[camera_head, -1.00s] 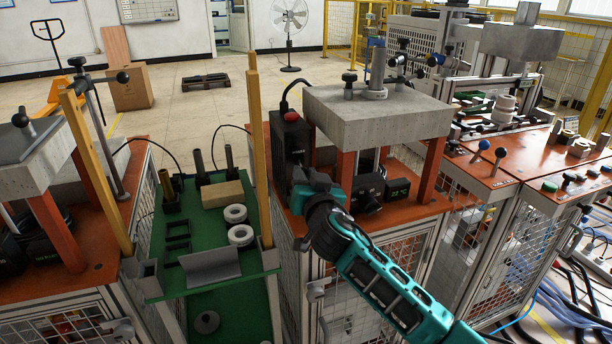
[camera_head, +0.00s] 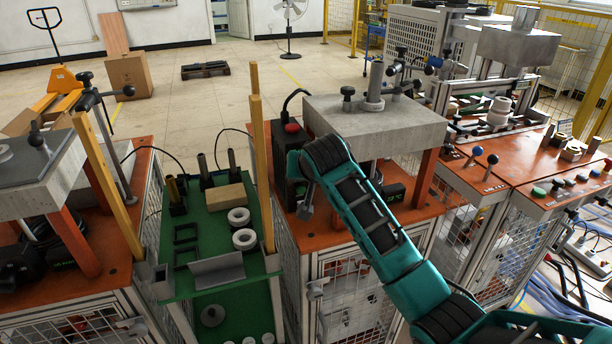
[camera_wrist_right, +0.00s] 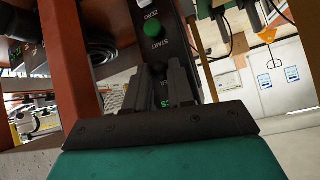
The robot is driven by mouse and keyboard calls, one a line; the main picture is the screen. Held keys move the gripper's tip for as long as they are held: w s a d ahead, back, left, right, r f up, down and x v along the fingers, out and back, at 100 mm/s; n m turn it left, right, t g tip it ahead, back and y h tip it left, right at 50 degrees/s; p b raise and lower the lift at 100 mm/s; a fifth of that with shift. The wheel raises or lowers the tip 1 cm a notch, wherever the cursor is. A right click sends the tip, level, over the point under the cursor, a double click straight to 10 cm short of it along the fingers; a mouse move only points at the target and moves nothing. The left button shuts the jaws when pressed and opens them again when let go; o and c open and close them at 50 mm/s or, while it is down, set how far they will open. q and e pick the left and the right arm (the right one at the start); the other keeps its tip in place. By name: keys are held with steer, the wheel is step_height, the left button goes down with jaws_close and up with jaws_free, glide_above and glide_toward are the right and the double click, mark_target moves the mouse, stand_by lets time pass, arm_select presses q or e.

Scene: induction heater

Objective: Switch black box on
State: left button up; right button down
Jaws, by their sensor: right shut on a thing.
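The black box (camera_head: 284,150) stands upright on an orange-topped bench in the head view, with a red button (camera_head: 292,127) on top. My right arm covers much of its front. My right gripper (camera_wrist_right: 158,80) is at this panel, below the START button in the picture. Its fingers are closed around a dark round knob (camera_wrist_right: 157,68), mostly hidden between the fingertips. My left gripper is not in view.
A concrete-coloured press block (camera_head: 380,122) on orange posts stands right of the box. A wooden post (camera_head: 262,170) and a green bench (camera_head: 180,285) with rings and a cardboard-coloured block are on the left. A black cable rises behind the box.

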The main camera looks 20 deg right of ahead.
steer(key=shift+w+r+g, duration=0.25)
steer(key=shift+r+g, duration=0.2)
steer(key=shift+g, duration=0.55)
steer(key=c, duration=1)
jaws_free()
steer(key=v, duration=1.3)
steer(key=shift+a, duration=0.1)
steer(key=shift+w, duration=0.1)
